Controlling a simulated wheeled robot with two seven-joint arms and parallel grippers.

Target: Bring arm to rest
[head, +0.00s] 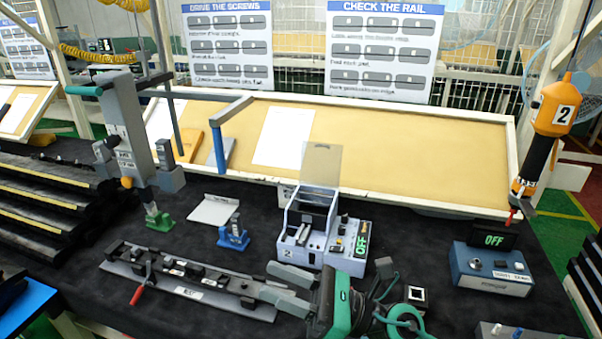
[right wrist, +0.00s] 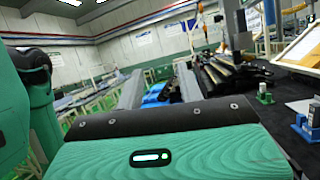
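In the right wrist view the gripper's grey fingers (right wrist: 160,88) also stand apart, beyond my green arm cover. The fixture carries several black clips and a red-handled lever (head: 139,290). My left gripper is not in view.
A grey device (head: 318,240) with a raised clear lid stands right of the fixture. Behind are green (head: 158,220) and blue (head: 234,236) holders and a grey post tool (head: 130,140). Stepped black racks (head: 50,195) stand left.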

